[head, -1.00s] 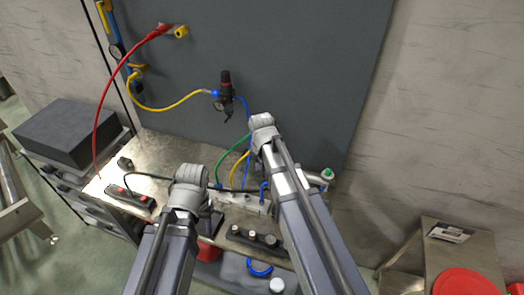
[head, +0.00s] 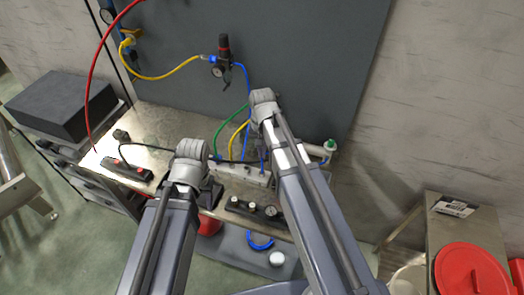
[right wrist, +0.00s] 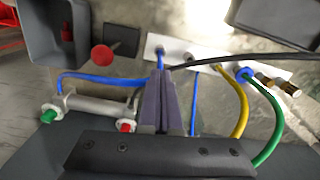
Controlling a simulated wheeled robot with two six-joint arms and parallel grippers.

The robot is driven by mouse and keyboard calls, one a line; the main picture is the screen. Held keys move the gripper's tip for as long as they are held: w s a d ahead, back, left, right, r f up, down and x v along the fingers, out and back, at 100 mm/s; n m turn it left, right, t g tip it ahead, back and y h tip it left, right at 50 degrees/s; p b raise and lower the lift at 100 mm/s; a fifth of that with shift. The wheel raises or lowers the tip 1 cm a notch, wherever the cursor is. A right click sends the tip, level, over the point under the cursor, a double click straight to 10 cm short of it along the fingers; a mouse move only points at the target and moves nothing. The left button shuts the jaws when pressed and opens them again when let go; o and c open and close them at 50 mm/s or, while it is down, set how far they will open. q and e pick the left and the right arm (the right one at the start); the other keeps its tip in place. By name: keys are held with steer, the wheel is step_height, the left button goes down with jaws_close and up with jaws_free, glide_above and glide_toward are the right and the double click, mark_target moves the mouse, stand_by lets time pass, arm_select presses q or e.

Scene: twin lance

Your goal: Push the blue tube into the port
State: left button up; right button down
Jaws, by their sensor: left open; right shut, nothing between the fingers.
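The pale port block (head: 240,175) lies on the bench, and it also shows in the right wrist view (right wrist: 208,62). A blue tube (right wrist: 100,80) runs from a small cylinder (right wrist: 95,107) towards my right fingers, which hide part of it. A short upright blue length (right wrist: 160,60) meets the block just beyond the fingertips; how deep it sits I cannot tell. My right gripper (right wrist: 165,98) is shut and empty, close below that tube. My left gripper (head: 210,194) is open near the bench front, its fingertips mostly hidden.
Yellow (right wrist: 239,98) and green (right wrist: 272,130) hoses, a black cable (right wrist: 220,58) and another blue line (right wrist: 194,105) crowd the block. A knobbed black box (head: 255,212) sits on the bench front. A red-lidded bucket (head: 470,270) stands right.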

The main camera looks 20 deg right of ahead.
steer(key=shift+f+b, duration=0.35)
steer(key=shift+f, duration=0.3)
steer(key=shift+r, duration=0.1)
steer(key=shift+r+p, duration=1.45)
steer(key=shift+p, duration=0.1)
step_height(320, 180, up, 8)
steer(key=p, duration=0.8)
steer(key=shift+f, duration=0.1)
